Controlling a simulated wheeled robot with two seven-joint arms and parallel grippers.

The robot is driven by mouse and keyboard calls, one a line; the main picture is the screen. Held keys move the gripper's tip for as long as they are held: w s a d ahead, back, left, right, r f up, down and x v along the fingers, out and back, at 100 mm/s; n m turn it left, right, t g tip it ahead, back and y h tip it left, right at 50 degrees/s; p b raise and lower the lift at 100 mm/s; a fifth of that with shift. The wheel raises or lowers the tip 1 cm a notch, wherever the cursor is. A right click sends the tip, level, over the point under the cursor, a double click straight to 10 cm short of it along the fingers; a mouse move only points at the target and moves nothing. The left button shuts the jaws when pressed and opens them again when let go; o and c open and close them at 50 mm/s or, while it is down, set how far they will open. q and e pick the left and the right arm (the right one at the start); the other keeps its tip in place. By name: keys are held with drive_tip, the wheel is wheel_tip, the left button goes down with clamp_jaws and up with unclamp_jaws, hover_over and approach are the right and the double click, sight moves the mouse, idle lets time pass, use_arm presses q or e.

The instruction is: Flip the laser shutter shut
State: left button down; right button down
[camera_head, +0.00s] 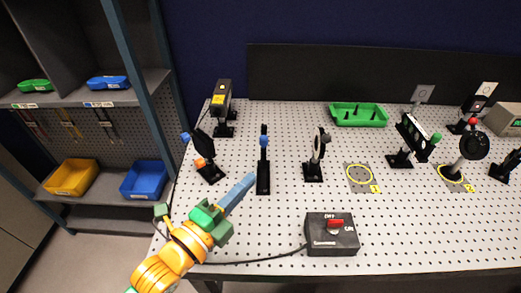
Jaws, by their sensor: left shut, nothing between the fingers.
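The laser (220,96), a black box with a yellow label, stands at the back left of the perforated table. In front of it is a black mount (205,146) with a blue knob and an orange part. To its right a slim black post (263,165) with a blue top stands upright on a long base. I cannot tell for sure which of these two is the shutter. My left gripper (248,181) is shut and empty, its blue fingers pointing up and right, close to the slim post's base in the picture; contact cannot be told. My right gripper is out of view.
A black control box (322,240) with a red switch sits at the front, its cable running left. Further right stand a round mount (315,160), a tilted panel (409,133) and a disc mount (472,147). A green tray (358,121) lies behind. Shelves with bins are left.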

use_arm(q)
drive_tip(key=w+d+p, duration=0.1)
drive_tip(key=w+d, duration=0.1)
drive_tip(key=w, duration=0.7)
drive_tip(key=shift+d+p, duration=0.3)
drive_tip(key=shift+p, duration=0.1)
drive_tip(key=shift+r, duration=0.1)
